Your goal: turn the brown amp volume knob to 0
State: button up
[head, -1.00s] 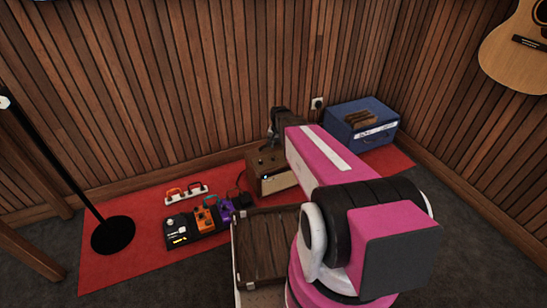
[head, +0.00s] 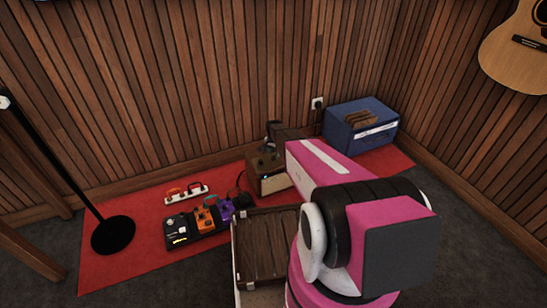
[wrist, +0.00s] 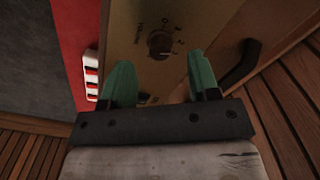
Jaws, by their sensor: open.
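The brown amp (head: 256,172) stands on the red mat near the wall, partly hidden behind my arm in the head view. In the wrist view its brown top panel (wrist: 120,30) fills the middle, with a round dark volume knob (wrist: 160,44) and printed marks around it. My gripper (wrist: 160,75) is open, its two green fingers pointing at the panel. The knob shows between and just beyond the fingertips, and nothing is held. I cannot tell clearly which mark the knob points to. In the head view the gripper is over the amp, its fingers hard to make out.
A dark handle (wrist: 244,62) stands up from the amp right of the fingers. A pedal board (head: 200,222) with several pedals and a white strip (head: 187,194) lie left. A blue amp (head: 360,126) stands right. A microphone stand base (head: 113,235) is far left.

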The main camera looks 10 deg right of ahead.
aim_at(274, 158)
jog(key=shift+f, duration=1.6)
jog(key=c, duration=0.9)
